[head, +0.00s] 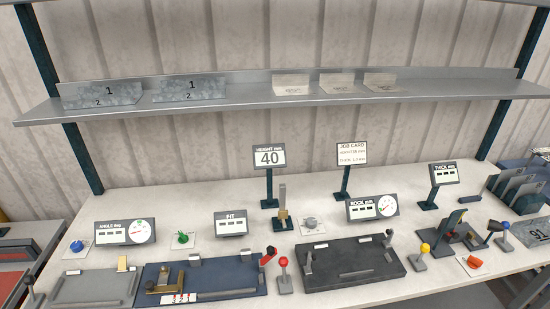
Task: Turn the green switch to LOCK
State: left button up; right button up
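The green switch (183,238) is a small green knob on a pale plate, on the left half of the bench behind the blue fixture. The lettering on its plate is too small to read, so I cannot tell which position it points to. Neither of my grippers shows in the head view, and nothing touches the switch.
A blue knob (76,246) is left of it, a grey knob (310,223) right. Display signs marked ANGLE (125,232) and FIT (231,224) flank it. The blue fixture (236,275) lies in front. A shelf (230,104) with metal pieces spans above the bench.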

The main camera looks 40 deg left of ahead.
aim_at(183, 239)
jog(key=k+j+u, duration=0.1)
jog(key=u, duration=2.05)
jog(key=i+j+z, duration=0.2)
jog(key=z, duration=0.3)
jog(key=j+z, duration=0.5)
jog(key=i+l, duration=0.05)
